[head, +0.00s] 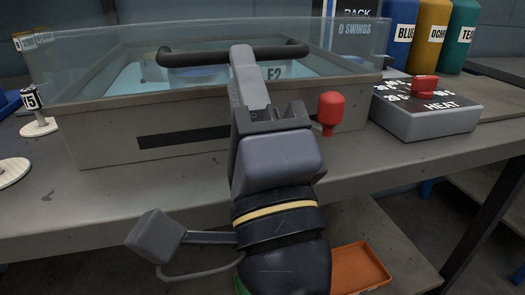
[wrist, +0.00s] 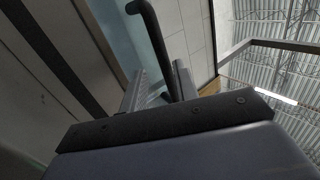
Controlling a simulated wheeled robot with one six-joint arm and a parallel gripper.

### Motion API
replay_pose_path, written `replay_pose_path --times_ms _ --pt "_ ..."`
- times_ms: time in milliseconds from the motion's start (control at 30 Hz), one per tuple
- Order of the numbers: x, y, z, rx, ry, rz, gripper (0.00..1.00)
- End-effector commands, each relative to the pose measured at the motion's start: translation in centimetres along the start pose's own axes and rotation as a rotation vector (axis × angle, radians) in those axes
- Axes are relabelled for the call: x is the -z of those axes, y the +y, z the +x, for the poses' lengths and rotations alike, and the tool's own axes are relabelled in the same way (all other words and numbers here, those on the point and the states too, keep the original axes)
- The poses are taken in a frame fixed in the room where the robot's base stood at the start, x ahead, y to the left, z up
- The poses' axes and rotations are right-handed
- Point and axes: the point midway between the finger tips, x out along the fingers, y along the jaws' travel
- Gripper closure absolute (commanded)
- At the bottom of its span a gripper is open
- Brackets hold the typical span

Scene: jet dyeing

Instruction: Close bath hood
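The bath (head: 90,130) is a grey metal tank on the bench, with pale blue liquid inside and clear panels (head: 140,40) rising around it. I take these panels for the hood; how far it stands open I cannot tell. A dark bar handle (head: 185,58) crosses over the tank and also shows in the wrist view (wrist: 153,35). My gripper (head: 243,52) is at the middle of this bar. In the wrist view its two fingers (wrist: 160,85) stand apart with the bar running between them, and a gap shows. Firm contact is not visible.
A red knob (head: 330,108) sticks out at the tank's front right, close to my arm. A grey HEAT box (head: 430,115) with a red dial stands right of the tank. Coloured bottles (head: 433,35) stand behind it. A small tagged post (head: 36,115) stands at left. An orange tray (head: 358,268) lies below.

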Motion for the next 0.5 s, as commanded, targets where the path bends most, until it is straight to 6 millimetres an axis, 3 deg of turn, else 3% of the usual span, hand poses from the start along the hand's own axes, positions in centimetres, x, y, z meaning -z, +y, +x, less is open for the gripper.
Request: replay_pose_path --times_ms 500 --pt "-0.1 0.0 -3.9 -0.001 -0.005 0.003 0.71"
